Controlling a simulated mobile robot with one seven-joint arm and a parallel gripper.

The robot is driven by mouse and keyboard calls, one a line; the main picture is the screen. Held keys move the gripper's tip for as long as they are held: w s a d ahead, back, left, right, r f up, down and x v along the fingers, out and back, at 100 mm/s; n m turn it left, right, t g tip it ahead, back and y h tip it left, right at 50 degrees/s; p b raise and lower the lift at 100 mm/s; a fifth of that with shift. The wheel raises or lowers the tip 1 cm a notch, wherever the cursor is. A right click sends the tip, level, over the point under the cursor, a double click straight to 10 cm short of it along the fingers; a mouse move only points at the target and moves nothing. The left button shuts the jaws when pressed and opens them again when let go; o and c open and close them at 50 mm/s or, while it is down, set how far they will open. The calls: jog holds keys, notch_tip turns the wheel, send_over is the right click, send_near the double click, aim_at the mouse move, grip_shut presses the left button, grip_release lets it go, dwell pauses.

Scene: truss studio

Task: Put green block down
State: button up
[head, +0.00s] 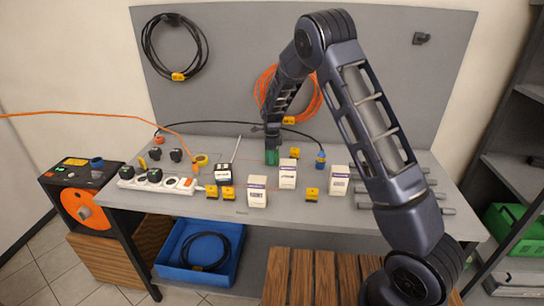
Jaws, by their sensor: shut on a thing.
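The green block (272,157) is toward the back middle of the grey workbench (215,207). My gripper (272,146) comes down from above and is shut on the block. The block's lower end is at or just above the bench top; I cannot tell whether it touches. The gripper's fingers are small and dark in this view, and they hide the upper part of the block.
White boxes (257,192) and small yellow pieces (312,194) stand in front of the block. A white power strip (160,181) lies at left. A blue connector (320,160) is to the right. Grey rods (425,196) lie at far right.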

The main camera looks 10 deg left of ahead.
jog(key=shift+f, duration=0.1)
jog(key=o, duration=1.2)
notch_tip(320, 180, up, 12)
jog(key=shift+r, duration=0.15)
jog(key=shift+d, duration=0.1)
